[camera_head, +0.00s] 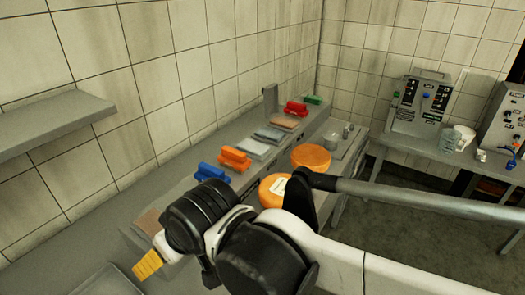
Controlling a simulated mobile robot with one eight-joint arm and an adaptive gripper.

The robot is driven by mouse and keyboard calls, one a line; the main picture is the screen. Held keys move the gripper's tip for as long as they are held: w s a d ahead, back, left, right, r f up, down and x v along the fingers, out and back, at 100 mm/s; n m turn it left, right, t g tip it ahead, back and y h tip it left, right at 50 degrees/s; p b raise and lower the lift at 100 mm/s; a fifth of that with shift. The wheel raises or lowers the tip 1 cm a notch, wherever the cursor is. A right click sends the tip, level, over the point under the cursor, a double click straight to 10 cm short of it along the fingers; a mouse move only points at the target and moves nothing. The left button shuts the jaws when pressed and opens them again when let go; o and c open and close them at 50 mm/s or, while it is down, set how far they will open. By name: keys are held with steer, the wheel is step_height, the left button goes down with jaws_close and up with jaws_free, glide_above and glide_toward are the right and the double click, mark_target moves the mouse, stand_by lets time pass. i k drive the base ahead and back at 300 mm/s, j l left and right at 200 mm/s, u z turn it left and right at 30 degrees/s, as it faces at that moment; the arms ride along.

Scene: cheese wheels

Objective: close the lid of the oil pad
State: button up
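An open pad with a brown surface (285,124) lies on the counter near its far end. A grey plate (270,99) stands upright at its back left and looks like its raised lid. No label shows which pad is the oil pad. The ribbed yellow end of my arm, which looks like my gripper (148,266), is at the lower left. It is well apart from the upright plate and nearer to me. Whether it is open or shut does not show. Another brown surface (150,222) is partly hidden by my arm.
Flat pads (252,149) and blue, orange, red and green blocks (235,158) line the counter. Orange cheese wheels (311,157) sit in front, one partly behind my arm. A wall shelf (55,120) juts out at left. A side table (400,141) with machines stands at right.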

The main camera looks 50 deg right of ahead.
mark_target(270, 93)
steer(key=z, duration=1.75)
steer(key=i+l, duration=0.05)
